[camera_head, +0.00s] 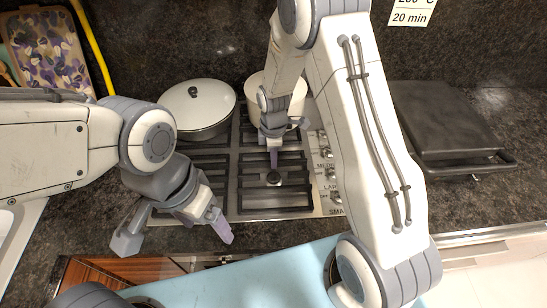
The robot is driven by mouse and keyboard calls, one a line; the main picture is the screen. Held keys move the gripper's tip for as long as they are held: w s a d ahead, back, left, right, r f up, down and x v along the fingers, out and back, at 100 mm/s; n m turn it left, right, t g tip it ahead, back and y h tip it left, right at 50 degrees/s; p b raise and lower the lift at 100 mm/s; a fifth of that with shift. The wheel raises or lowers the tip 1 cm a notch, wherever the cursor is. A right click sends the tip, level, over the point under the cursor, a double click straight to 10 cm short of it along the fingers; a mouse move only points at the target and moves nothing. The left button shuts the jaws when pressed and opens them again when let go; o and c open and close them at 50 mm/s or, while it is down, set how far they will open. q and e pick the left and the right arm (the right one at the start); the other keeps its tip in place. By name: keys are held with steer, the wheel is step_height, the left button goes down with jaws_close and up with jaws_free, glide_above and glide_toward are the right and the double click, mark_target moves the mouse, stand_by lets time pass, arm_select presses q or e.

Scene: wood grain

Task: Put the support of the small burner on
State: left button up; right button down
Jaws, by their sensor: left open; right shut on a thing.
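The gas hob has dark grates over a steel top. The small burner (273,178) shows as a dark round cap at the front right of the hob. Its support (290,197), a dark barred grate, lies around the burner, level as far as I can see. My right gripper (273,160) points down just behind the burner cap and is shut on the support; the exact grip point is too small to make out. My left gripper (176,236) is open and empty over the front edge of the counter, left of the support.
A lidded pan (199,106) stands on the back left of the hob and a white pot (262,100) at the back right. Knobs (331,174) line the hob's right side. A black grill (444,118) stands on the right counter. A patterned board (57,48) leans at the back left.

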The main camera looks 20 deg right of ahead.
steer(key=c, duration=0.8)
jaws_free()
step_height(320, 180, up, 11)
steer(key=b, duration=0.2)
steer(key=shift+f, duration=0.2)
steer(key=s+a+r+m, duration=0.3)
steer(key=s+a+r, duration=0.2)
steer(key=s+a, duration=0.4)
steer(key=s+r+m+y, duration=0.1)
steer(key=s+m, duration=0.4)
steer(key=s, duration=1.1)
steer(key=shift+r, duration=0.55)
